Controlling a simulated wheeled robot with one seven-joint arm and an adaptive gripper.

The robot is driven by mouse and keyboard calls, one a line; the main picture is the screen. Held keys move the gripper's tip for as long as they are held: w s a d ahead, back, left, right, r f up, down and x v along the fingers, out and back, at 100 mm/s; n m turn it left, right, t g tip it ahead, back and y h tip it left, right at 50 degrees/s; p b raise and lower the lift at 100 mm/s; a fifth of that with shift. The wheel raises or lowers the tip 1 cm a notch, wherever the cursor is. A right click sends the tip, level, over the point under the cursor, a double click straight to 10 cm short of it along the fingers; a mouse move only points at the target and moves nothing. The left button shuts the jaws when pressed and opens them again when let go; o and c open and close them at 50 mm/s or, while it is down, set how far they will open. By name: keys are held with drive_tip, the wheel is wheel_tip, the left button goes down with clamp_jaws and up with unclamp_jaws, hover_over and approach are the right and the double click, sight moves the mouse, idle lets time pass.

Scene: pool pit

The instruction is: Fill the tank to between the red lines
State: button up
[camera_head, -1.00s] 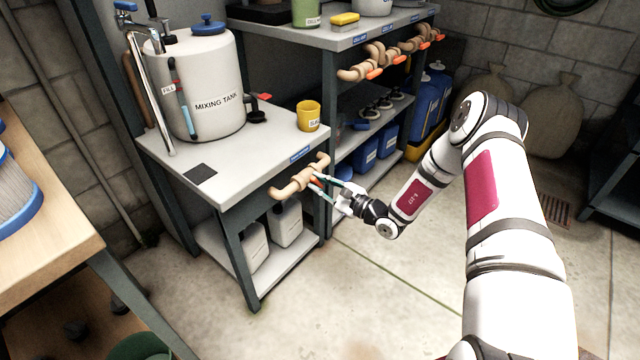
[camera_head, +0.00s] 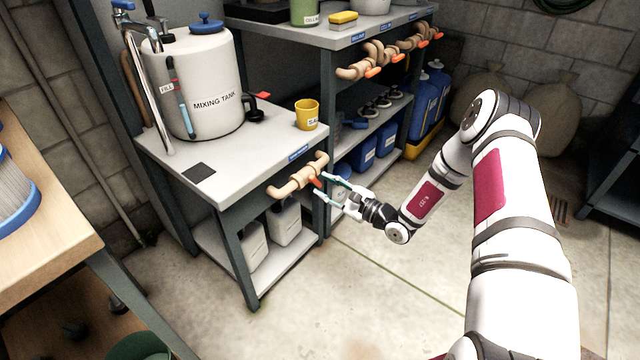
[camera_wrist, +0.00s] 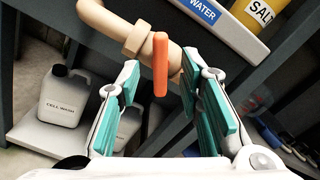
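The white mixing tank (camera_head: 205,90) stands on the grey table, with a sight tube (camera_head: 184,118) on its side showing blue in its lower part. Small red marking is near the FILL label (camera_head: 167,88); the exact level is too small to read. A tan pipe valve with an orange handle (camera_head: 317,182) is on the table's front edge, by a WATER label (camera_wrist: 203,14). The orange handle also shows in the wrist view (camera_wrist: 161,65), hanging between my fingers. My gripper (camera_head: 323,187) is open, fingers apart on both sides of the handle, with visible gaps in the wrist view (camera_wrist: 161,85).
A chrome tap (camera_head: 150,75) stands left of the tank. A yellow salt cup (camera_head: 307,114) is near the table's right edge. White jugs (camera_head: 285,222) sit on the lower shelf. More tan valves (camera_head: 385,55) line the shelf behind. The floor in front is clear.

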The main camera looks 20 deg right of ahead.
drive_tip(key=v, duration=0.9)
